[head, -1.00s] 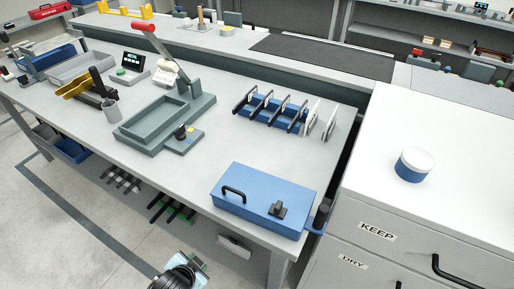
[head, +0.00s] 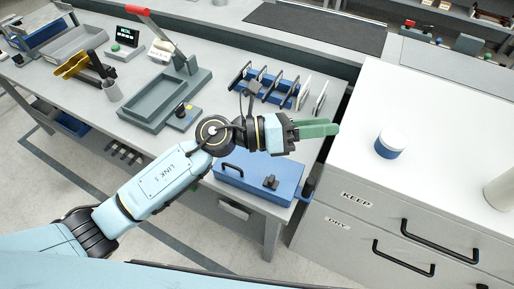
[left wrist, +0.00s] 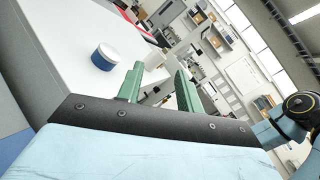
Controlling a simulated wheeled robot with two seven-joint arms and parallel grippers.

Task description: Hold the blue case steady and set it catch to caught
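The blue case (head: 247,182) lies closed near the front right corner of the workbench. On its lid are a black handle (head: 232,168) at the left and a black catch (head: 271,183) near the front right. I cannot tell the catch's setting at this size. My left gripper (head: 330,128) is above and behind the case, pointing right, touching nothing; my left wrist covers part of the case's back edge. In the left wrist view its green fingers (left wrist: 160,72) stand apart with nothing between them. My right gripper is not in view.
A rack of upright plates (head: 275,88) stands behind the case. A grey press with a red-tipped lever (head: 160,105) is left of it. A white cabinet (head: 440,130) with a blue-and-white tub (head: 390,143) stands at the right. A black upright piece (head: 308,188) is beside the case.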

